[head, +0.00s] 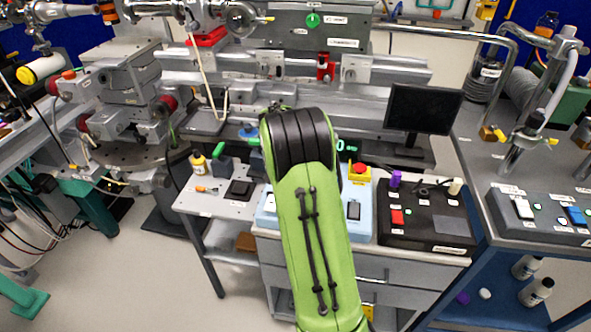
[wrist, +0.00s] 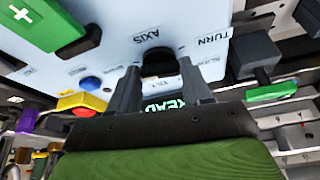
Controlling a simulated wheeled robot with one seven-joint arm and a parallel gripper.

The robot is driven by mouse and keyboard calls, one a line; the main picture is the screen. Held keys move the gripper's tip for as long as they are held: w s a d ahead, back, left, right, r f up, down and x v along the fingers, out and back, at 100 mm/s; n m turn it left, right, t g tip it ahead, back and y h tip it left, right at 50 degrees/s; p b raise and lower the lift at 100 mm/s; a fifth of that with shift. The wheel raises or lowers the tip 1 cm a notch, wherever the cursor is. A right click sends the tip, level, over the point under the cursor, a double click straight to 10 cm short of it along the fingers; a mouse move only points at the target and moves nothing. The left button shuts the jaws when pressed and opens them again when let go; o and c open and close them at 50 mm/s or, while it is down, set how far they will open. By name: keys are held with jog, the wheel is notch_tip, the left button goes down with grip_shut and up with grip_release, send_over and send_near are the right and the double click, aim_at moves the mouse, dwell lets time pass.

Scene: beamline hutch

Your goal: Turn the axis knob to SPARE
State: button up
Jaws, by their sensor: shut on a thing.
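The axis knob (wrist: 158,62) is a dark round knob on a light blue panel (wrist: 105,42), beside the printed words AXIS and TURN. My gripper (wrist: 160,82) has its two dark fingers on either side of the knob in the wrist view and is shut on it. The fingers and the view angle hide the knob's pointer, and I cannot read which label it faces. Smaller labels near the knob are partly covered. In the head view the light blue panel (head: 268,207) shows on both sides of my green arm, which hides the knob and my gripper.
A red button on a yellow block (head: 360,172) stands at the panel's right. A blue button (wrist: 90,83) is near the knob. A black control box (head: 425,220) is right of the panel, below a monitor (head: 422,110).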

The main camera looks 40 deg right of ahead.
jog(key=o, duration=1.1)
jog(key=shift+c, duration=0.2)
jog(key=p+v, duration=0.4)
jog(key=v, duration=1.1)
jog(key=shift+r, duration=0.35)
jog(key=shift+a, duration=0.15)
